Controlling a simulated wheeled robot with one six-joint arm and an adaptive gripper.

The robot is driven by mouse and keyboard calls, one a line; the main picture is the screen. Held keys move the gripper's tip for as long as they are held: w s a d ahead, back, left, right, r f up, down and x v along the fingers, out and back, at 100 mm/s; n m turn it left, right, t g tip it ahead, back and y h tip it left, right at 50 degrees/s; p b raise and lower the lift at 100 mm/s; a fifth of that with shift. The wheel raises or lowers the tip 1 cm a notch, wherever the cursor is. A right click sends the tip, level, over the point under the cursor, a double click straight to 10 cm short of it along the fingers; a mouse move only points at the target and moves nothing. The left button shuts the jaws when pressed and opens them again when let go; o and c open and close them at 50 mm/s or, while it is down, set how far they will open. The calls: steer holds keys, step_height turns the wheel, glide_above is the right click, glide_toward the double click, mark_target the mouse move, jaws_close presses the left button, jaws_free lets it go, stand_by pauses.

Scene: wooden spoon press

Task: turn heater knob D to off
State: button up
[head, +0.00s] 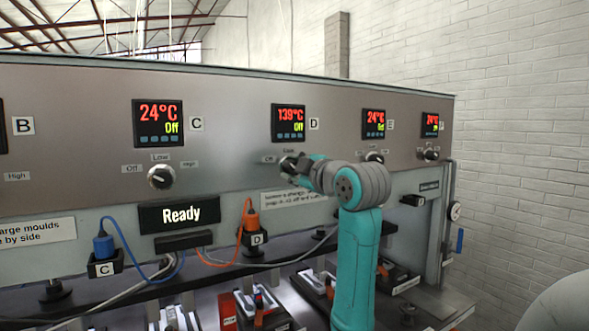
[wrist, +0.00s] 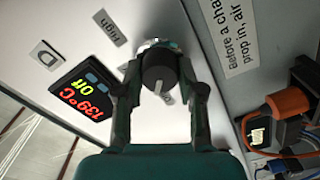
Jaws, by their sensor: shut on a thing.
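Heater knob D (wrist: 157,68) is a dark round knob with a pale pointer mark on the steel panel. In the wrist view it sits between the two fingers of my gripper (wrist: 159,83), which is shut on it. The pointer mark faces down in that view, away from the high label (wrist: 105,21). In the head view my gripper (head: 294,166) covers most of the knob. The D display (head: 289,123) reads 139°C in red and Off in green. It also shows in the wrist view (wrist: 85,97). The off label (head: 269,159) is left of the knob.
Knob C (head: 161,177) is to the left, with its display (head: 158,123) at 24°C and Off. Knob E (head: 375,157) is close on the right, behind my arm. An orange plug (head: 252,218) with a cable stands below the panel. A Ready screen (head: 179,215) is lower left.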

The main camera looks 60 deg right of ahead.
steer(key=shift+f+n, duration=0.1)
steer(key=shift+n, duration=1)
steer(key=o, duration=1.1)
steer(key=shift+o, duration=0.2)
steer(key=v, duration=1.2)
steer(key=shift+s, duration=0.1)
